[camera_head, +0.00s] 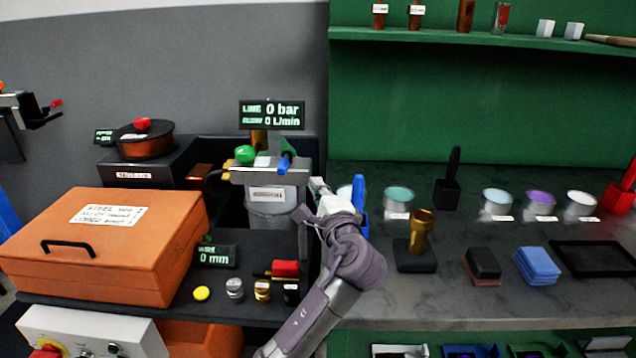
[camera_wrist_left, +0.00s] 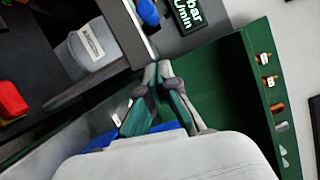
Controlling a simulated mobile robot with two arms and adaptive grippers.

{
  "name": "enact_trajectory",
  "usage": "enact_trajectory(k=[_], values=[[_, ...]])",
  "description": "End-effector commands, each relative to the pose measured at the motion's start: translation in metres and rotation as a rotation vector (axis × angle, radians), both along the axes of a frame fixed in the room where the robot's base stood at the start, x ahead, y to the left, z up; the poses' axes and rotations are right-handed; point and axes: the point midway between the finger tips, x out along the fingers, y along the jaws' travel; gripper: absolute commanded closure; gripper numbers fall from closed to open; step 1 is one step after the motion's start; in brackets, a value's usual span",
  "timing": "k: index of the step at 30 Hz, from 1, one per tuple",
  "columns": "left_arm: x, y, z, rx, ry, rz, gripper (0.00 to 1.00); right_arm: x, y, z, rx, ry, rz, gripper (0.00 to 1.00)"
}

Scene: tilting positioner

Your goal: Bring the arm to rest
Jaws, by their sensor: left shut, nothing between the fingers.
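My left gripper (camera_head: 318,186) is at the end of my grey arm, which rises from the bottom centre in the head view. It is beside the right side of the grey pot apparatus (camera_head: 265,195), over the edge between the dark bench and the marble counter. In the left wrist view my left gripper (camera_wrist_left: 158,70) has its fingertips together, with nothing seen between them. Whether the fingers touch the apparatus I cannot tell. The right gripper is not in view.
An orange case (camera_head: 105,240) stands at the left. A blue-handled tool (camera_head: 360,195) stands just right of my gripper. A brass funnel-like piece (camera_head: 422,232), several tins (camera_head: 498,203) and blue pads (camera_head: 537,265) are on the counter. A green shelf (camera_head: 480,38) is above.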

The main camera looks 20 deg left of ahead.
Motion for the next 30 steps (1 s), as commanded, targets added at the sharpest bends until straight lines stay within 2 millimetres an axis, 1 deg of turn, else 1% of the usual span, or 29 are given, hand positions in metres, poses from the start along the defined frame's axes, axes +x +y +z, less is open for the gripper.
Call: enact_trajectory(k=[1,4,7,9,12,16,17,19,20,23,24,25,26,27,29,30], values=[[-0.008,-0.005,-0.003,-0.002,0.001,-0.003,1.00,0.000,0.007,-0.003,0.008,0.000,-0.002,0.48],[-0.023,-0.014,-0.004,-0.003,0.001,-0.004,1.00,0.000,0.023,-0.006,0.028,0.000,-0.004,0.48],[-0.037,-0.022,-0.004,-0.004,0.001,-0.004,1.00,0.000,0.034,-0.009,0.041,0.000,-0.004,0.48],[-0.044,-0.027,-0.004,-0.002,0.001,-0.003,1.00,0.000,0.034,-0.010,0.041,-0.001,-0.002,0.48],[-0.052,-0.030,-0.004,-0.001,0.001,-0.003,1.00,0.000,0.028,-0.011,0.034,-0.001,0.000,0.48],[-0.056,-0.032,-0.003,0.000,0.000,-0.001,1.00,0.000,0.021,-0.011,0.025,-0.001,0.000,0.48],[-0.056,-0.032,-0.004,-0.004,0.002,-0.001,1.00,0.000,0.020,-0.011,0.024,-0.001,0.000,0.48],[-0.058,-0.030,-0.013,-0.029,0.014,-0.005,1.00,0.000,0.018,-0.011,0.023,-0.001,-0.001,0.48],[-0.059,-0.027,-0.021,-0.051,0.023,-0.006,1.00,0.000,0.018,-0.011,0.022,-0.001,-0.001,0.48],[-0.071,-0.017,-0.064,-0.187,0.076,-0.018,1.00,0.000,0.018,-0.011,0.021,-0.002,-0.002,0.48],[-0.080,-0.011,-0.087,-0.268,0.104,-0.019,1.00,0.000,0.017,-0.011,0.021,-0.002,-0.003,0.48],[-0.088,-0.007,-0.107,-0.336,0.128,-0.018,1.00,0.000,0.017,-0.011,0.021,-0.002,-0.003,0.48],[-0.098,-0.003,-0.127,-0.410,0.153,-0.014,1.00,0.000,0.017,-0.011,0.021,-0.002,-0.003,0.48],[-0.113,0.002,-0.154,-0.513,0.187,-0.003,1.00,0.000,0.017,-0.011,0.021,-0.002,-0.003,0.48],[-0.140,0.008,-0.191,-0.669,0.234,0.024,1.00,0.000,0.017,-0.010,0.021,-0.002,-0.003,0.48],[-0.160,0.011,-0.213,-0.771,0.265,0.048,1.00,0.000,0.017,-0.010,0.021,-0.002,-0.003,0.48]])
